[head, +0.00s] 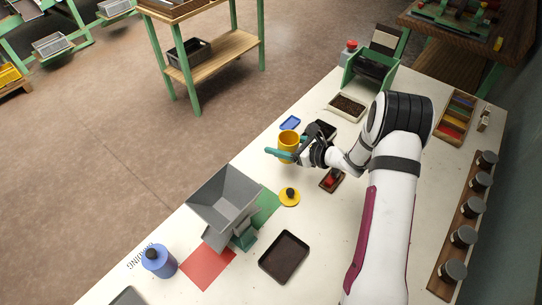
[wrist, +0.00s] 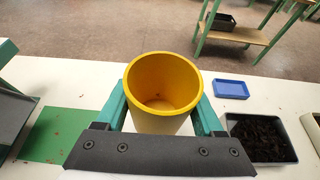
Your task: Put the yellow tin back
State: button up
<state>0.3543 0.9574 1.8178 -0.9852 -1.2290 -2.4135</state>
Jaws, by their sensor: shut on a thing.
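The yellow tin (head: 289,139) is upright with its open mouth up. My gripper (head: 284,153) is shut on it, with one teal finger on each side of its wall. In the wrist view the tin (wrist: 162,80) is between the fingers (wrist: 161,108); its inside looks empty apart from a few dark specks. I cannot tell whether its base touches the bench. A yellow lid with a black knob (head: 289,198) lies apart on the bench, nearer the grey hopper.
A blue dish (head: 290,123) and a tray of dark bits (wrist: 262,138) are near the tin. The grey hopper (head: 223,204) stands beside a green mat (head: 267,207) and a red mat (head: 207,264). A blue tin (head: 158,261) and a dark tray (head: 284,257) are farther along.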

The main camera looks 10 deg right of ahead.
aim_at(269, 162)
jog(key=a+f, duration=0.1)
jog(key=w+a+f, duration=0.1)
jog(key=shift+w+a, duration=0.15)
jog(key=shift+a, duration=0.25)
notch_tip(269, 162, down, 4)
jog(key=shift+w+a, duration=0.1)
jog(key=shift+w, duration=0.05)
jog(key=shift+f, duration=0.2)
jog(key=o, duration=1.4)
